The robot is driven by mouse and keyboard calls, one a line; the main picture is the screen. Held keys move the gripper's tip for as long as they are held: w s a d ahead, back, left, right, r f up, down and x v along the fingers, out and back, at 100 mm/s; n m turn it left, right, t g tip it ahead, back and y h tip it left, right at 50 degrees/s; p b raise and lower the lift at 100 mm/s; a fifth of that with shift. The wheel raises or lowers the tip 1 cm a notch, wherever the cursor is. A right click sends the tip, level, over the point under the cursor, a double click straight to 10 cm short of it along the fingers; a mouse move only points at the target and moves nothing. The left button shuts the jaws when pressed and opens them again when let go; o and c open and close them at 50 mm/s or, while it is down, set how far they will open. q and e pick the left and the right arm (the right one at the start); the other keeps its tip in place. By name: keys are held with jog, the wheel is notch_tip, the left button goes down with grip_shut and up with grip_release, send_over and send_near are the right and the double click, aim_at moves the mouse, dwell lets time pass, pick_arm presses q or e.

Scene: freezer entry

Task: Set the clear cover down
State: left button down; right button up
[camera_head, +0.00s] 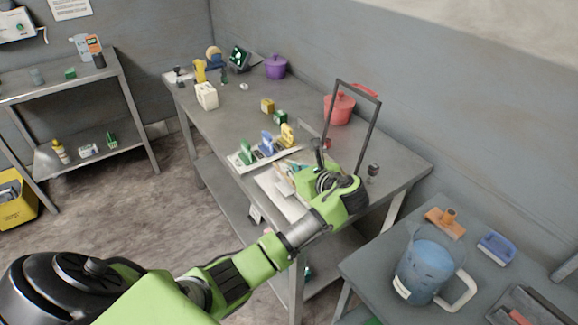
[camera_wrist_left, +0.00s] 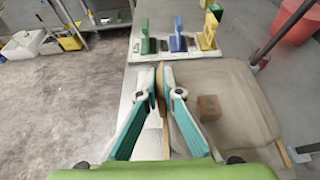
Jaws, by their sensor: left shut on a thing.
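In the left wrist view, the clear cover (camera_wrist_left: 245,85) is a see-through, pale brownish shell with rounded corners, to the right of the fingers. A small brown block (camera_wrist_left: 208,108) shows through it. My left gripper (camera_wrist_left: 160,75) is shut on a thin tan edge at the cover's left side. I cannot tell whether the cover touches the table. In the head view, my left gripper (camera_head: 287,168) is over the front part of the long grey table (camera_head: 225,125). The arm and wrist hide most of the cover there. My right gripper is not in view.
A white rack (camera_head: 240,160) with green, blue and yellow pieces stands just beyond the gripper. A dark upright frame (camera_head: 374,130) and a red pot (camera_head: 340,110) stand behind. A side table at right holds a blue jug (camera_head: 425,270). The table's right front corner is mostly clear.

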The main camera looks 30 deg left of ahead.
pick_arm(q)
jog(key=shift+f, duration=0.2)
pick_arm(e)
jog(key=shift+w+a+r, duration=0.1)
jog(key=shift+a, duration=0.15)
pick_arm(q)
jog(key=shift+f, duration=0.1)
jog(key=shift+f+p, duration=0.25)
jog(key=shift+p, duration=0.05)
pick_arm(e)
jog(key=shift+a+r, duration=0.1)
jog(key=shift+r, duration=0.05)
pick_arm(q)
jog(key=c, duration=2.2)
grip_release()
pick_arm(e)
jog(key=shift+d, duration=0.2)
